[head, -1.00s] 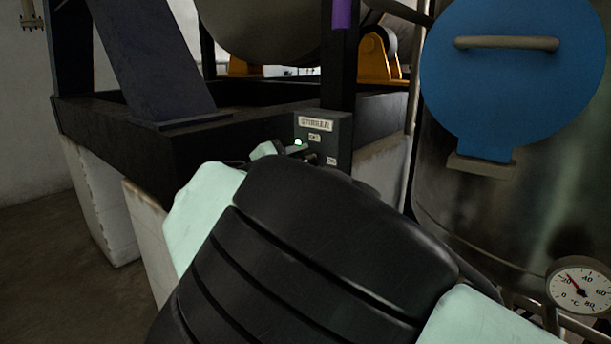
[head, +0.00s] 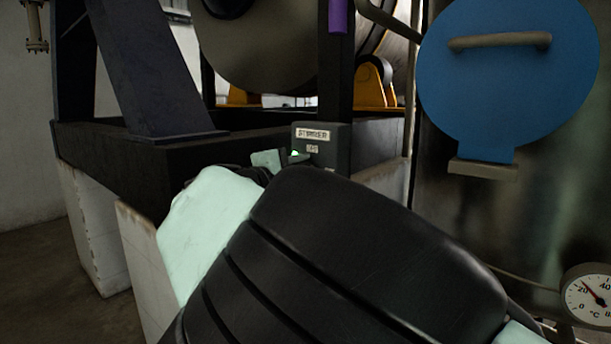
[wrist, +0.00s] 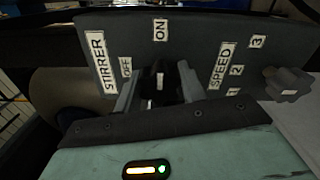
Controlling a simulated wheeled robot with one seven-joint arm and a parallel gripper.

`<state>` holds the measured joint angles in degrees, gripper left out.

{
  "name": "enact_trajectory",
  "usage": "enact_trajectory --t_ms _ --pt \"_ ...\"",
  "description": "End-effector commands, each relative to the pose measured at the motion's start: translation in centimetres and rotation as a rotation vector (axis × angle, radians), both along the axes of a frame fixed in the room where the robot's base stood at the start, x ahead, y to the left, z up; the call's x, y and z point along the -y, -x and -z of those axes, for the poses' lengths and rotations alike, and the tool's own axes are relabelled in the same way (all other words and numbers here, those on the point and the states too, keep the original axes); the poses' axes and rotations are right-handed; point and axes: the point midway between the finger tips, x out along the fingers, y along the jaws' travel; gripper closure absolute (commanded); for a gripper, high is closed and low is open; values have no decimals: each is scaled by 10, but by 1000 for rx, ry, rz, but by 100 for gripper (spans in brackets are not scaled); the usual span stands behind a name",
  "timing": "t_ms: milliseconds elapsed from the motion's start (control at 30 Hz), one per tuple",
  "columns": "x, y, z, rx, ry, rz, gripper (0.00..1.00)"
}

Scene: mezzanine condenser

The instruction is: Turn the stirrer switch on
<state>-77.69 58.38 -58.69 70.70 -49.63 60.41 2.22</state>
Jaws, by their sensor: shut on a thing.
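The stirrer control box (head: 340,138) is a dark grey box on the black frame, mostly behind my arm in the head view. In the wrist view its panel (wrist: 195,45) carries labels STIRRER, OFF, ON and SPEED. The stirrer switch (wrist: 160,72) is a dark knob with a white mark, below the ON label and right of OFF. The mark looks upright, in line with ON. My gripper (wrist: 158,88) is shut on the switch, one finger on each side. In the head view my gripper (head: 284,160) is at the box, its fingertips partly hidden.
A grey speed knob (wrist: 288,84) sits right of the switch, beside numbers 1 to 3. A steel tank with a blue round cover (head: 510,85) and a temperature dial (head: 590,300) stands at the right. A slanted dark beam (head: 150,70) rises at the left.

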Motion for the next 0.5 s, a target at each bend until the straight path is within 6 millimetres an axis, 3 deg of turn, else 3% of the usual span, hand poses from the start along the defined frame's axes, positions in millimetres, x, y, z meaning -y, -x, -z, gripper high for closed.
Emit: enact_trajectory --t_ms 233,267,333,500 --pt "0 0 1 0 -3 0 82" --pt "0 0 1 0 -3 0 57" --pt "0 0 1 0 -3 0 38" --pt "0 0 1 0 -2 -1 38"
